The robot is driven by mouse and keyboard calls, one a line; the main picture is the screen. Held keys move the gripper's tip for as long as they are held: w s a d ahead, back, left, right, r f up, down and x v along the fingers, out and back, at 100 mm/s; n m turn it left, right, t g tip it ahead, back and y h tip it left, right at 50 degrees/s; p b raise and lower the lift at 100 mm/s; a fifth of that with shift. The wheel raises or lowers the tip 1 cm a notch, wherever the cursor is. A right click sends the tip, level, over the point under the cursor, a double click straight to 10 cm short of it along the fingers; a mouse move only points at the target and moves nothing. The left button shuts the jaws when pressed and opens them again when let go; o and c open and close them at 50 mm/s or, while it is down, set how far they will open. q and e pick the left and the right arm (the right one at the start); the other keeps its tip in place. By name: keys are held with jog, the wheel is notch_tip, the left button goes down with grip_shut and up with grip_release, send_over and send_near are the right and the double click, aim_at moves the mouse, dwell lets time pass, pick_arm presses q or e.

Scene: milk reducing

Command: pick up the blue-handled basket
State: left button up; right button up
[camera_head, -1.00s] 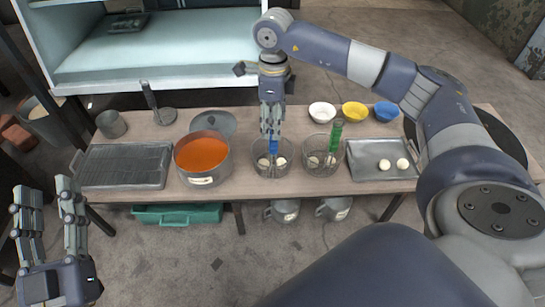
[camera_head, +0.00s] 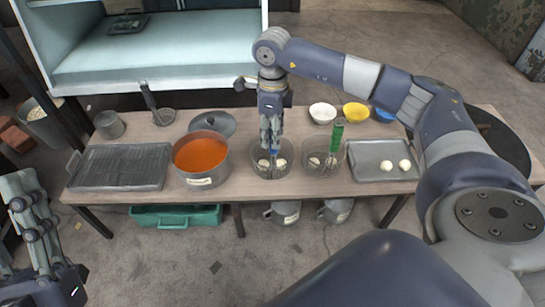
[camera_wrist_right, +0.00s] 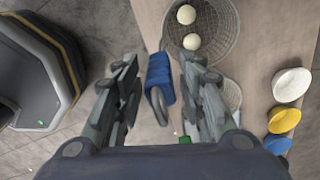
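The blue-handled basket (camera_head: 284,171) is a round wire basket on the table, with white balls in it. Its blue handle (camera_wrist_right: 160,78) stands between the two fingers of my right gripper (camera_wrist_right: 158,95) in the right wrist view, with gaps on both sides. In the head view my right gripper (camera_head: 270,138) points down over the basket, its fingertips at the handle. It looks open around the handle, not closed on it. My left gripper (camera_head: 32,215) is at the lower left, away from the table, with its fingers seen edge-on and overlapping.
A green-handled basket (camera_head: 318,170) stands just right of it. A pot of orange soup (camera_head: 201,155) stands close on the left. A tray (camera_head: 372,175) with two white balls is farther right. White (camera_head: 322,113), yellow (camera_head: 355,112) and blue bowls (camera_head: 384,115) are behind.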

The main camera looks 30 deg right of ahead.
grip_shut()
jog(key=shift+r, duration=0.15)
